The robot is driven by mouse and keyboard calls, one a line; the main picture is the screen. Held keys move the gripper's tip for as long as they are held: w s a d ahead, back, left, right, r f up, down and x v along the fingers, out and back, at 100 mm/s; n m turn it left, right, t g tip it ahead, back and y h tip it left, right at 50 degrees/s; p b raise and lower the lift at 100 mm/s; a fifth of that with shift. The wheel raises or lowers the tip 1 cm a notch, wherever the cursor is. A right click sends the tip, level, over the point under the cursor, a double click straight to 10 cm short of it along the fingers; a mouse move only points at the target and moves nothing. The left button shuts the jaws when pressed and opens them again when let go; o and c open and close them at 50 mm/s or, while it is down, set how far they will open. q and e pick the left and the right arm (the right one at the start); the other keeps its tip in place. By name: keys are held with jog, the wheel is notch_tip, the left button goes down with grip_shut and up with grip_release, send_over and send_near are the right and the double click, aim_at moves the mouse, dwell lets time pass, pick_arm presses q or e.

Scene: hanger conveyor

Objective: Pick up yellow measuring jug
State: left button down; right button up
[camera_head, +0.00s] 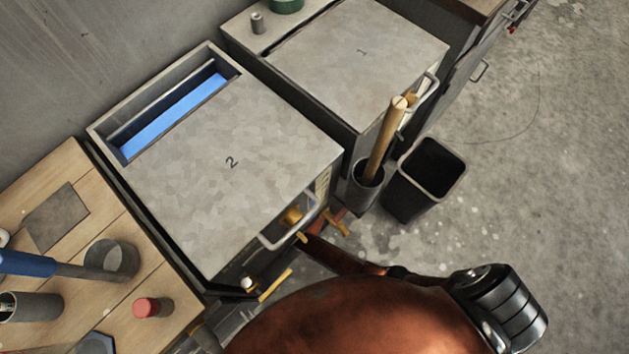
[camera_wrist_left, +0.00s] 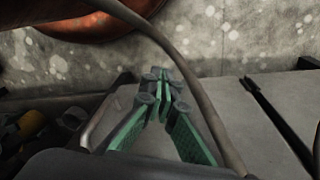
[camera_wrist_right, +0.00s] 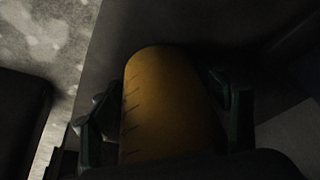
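The yellow measuring jug (camera_wrist_right: 168,105), with dark graduation marks along its left side, fills the middle of the right wrist view. My right gripper (camera_wrist_right: 168,100) has its green-black fingers on both sides of the jug. A narrow dark gap shows beside it, so the fingers look open around it. A small yellow-brown part (camera_head: 292,214), possibly the jug, shows beside the handle of cabinet 2 in the head view; its rest is hidden. My left gripper (camera_wrist_left: 160,85) has its green fingertips together, with nothing visible between them.
Cabinet 2 (camera_head: 215,165) has a handle on its front and a blue-lined slot. Cabinet 1 (camera_head: 365,60) stands beyond it. A cylinder holding wooden rods (camera_head: 367,172) stands near a black bin (camera_head: 427,180). A wooden bench (camera_head: 65,170) carries several small items. Floor at right is clear.

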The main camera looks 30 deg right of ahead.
jog(key=c, duration=0.9)
jog(key=shift+r, duration=0.1)
